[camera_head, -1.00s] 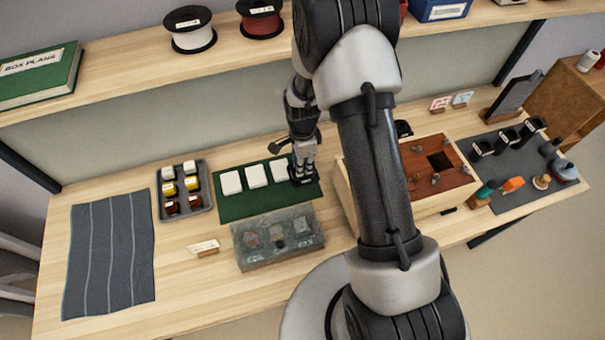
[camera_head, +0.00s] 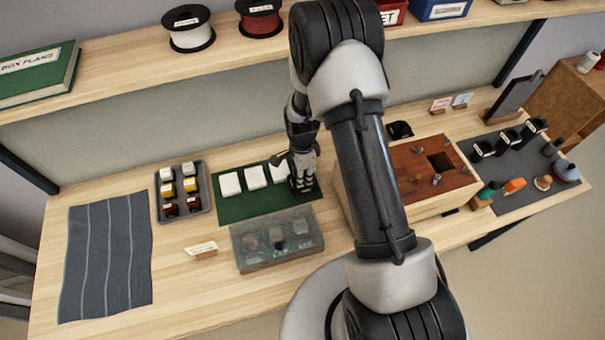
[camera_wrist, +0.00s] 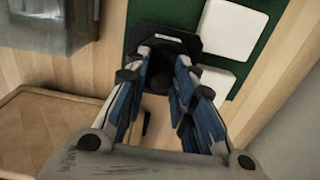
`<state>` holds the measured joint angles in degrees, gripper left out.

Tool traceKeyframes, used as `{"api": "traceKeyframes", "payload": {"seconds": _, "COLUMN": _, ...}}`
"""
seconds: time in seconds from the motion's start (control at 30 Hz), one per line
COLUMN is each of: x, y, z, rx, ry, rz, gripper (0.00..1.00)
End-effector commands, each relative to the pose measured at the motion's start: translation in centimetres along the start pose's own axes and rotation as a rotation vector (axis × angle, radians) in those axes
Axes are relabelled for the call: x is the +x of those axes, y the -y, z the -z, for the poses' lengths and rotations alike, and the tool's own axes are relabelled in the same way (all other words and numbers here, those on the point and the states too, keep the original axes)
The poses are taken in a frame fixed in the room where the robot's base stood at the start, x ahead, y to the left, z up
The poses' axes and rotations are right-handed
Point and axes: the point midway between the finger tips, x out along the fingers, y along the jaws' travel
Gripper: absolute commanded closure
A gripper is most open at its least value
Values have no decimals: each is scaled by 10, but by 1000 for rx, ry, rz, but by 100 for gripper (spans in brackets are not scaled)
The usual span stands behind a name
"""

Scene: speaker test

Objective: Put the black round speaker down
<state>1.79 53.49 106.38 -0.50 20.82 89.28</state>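The black speaker (camera_wrist: 188,36) shows in the wrist view as a dark flange with cut corners and a round dark body behind it. My gripper (camera_wrist: 160,72) has its fingers closed around that round body. In the head view my gripper (camera_head: 303,184) points down at the right end of the green mat (camera_head: 233,209), just right of the white squares. The speaker is mostly hidden there by the fingers. In the wrist view its flange overlaps the green mat (camera_wrist: 147,10). I cannot tell whether it touches the mat.
White squares (camera_head: 254,177) lie on the mat. A clear-lidded grey box (camera_head: 277,258) stands in front, and a wooden box with a red-brown top (camera_head: 422,170) stands to the right. A tray of small jars (camera_head: 183,218) and a grey striped cloth (camera_head: 107,255) are left.

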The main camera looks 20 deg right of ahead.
Motion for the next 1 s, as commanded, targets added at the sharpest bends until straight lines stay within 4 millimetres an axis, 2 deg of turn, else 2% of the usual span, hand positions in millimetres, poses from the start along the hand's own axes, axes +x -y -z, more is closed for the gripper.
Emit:
{"api": "traceKeyframes", "payload": {"seconds": 0.17, "x": 0, "y": 0, "z": 0, "rx": 0, "ry": 0, "rz": 0, "gripper": 62}}
{"api": "traceKeyframes", "payload": {"seconds": 0.43, "x": 0, "y": 0, "z": 0, "rx": 0, "ry": 0, "rz": 0, "gripper": 62}}
{"api": "traceKeyframes", "payload": {"seconds": 0.57, "x": -7, "y": 0, "z": 0, "rx": 0, "ry": 0, "rz": 1, "gripper": 62}}
{"api": "traceKeyframes", "payload": {"seconds": 0.67, "x": -22, "y": 1, "z": 0, "rx": 0, "ry": 0, "rz": 3, "gripper": 62}}
{"api": "traceKeyframes", "payload": {"seconds": 1.0, "x": -95, "y": 1, "z": 0, "rx": 0, "ry": 0, "rz": 4, "gripper": 62}}
